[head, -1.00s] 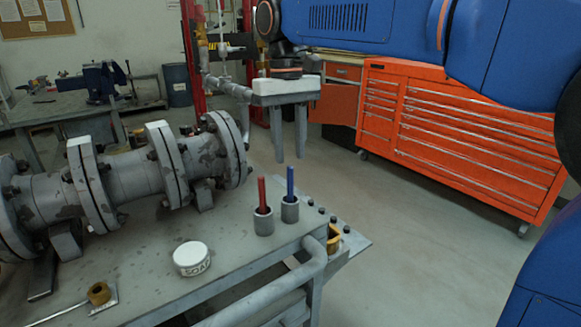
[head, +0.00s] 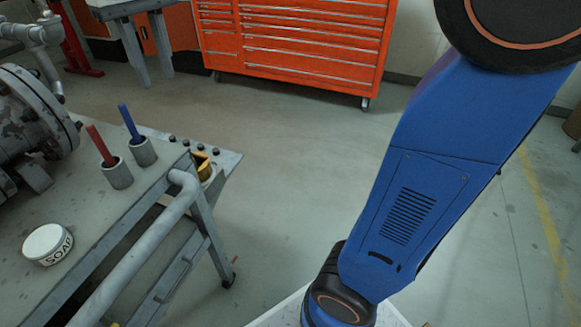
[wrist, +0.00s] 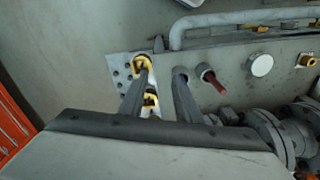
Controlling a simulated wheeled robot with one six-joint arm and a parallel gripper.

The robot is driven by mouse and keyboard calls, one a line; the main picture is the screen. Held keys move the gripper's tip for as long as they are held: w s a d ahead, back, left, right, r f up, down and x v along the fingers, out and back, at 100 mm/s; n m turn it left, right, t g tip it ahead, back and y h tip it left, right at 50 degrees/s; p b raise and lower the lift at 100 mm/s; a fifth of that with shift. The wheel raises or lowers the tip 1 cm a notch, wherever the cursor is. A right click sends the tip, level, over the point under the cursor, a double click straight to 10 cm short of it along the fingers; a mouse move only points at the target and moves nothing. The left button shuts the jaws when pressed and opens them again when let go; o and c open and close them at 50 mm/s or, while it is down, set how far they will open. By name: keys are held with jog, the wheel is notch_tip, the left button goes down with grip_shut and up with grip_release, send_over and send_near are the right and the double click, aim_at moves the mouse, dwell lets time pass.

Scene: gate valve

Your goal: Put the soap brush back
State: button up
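Two brush-like handles, one red (head: 100,145) and one blue (head: 129,122), stand tilted in separate grey cups near the table's right end in the head view. Their lower ends are hidden in the cups, so I cannot tell which is the soap brush. The red handle also shows in the wrist view (wrist: 218,85). A white tub marked SOAP (head: 48,243) stands nearby, lid up; its lid shows in the wrist view (wrist: 262,65). My gripper (wrist: 161,74) is open, with no object visible held between its fingers, above the table end. Its right finger overlaps the blue handle's cup.
A perforated plate (wrist: 122,72) with yellow parts (wrist: 150,100) lies beyond the fingers. A grey pipe rail (head: 140,245) runs along the table's front edge. Flanged piping (head: 30,110) fills the left. An orange tool cabinet (head: 300,45) stands behind; open floor lies between.

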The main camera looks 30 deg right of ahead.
jog(key=s+d+f+m+t, duration=0.1)
jog(key=s+d+f+t, duration=0.1)
jog(key=s+d+f, duration=0.7)
jog(key=s+d+f+m+t, duration=0.2)
jog(key=s+d+f, duration=0.7)
jog(key=f, duration=0.5)
jog(key=shift+s+d+m+t, duration=0.15)
jog(key=shift+d+m+t, duration=0.15)
jog(key=shift+d, duration=0.25)
